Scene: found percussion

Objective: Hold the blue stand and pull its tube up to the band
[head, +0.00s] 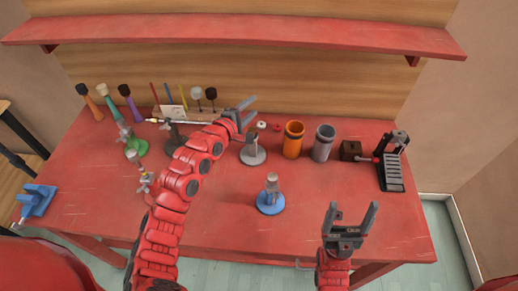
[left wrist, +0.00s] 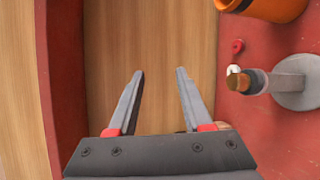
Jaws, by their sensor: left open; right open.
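The blue stand (head: 270,203) is upright near the front middle of the red table, with a round blue base and a short grey tube (head: 272,183) rising from it. A band on the tube is too small to make out. My right gripper (head: 354,208) is open and empty, to the right of the blue stand and apart from it. My left gripper (head: 252,108) is open and empty, high near the back of the table, beyond the blue stand. Its two spread fingers also show in the left wrist view (left wrist: 159,72), where the blue stand is not in view.
A grey stand (head: 253,156) stands behind the blue one; it also shows in the left wrist view (left wrist: 298,92). An orange cup (head: 293,140), a grey cup (head: 323,143) and a black device (head: 392,165) stand right. A green stand (head: 136,148) and blue clamp (head: 37,200) are left.

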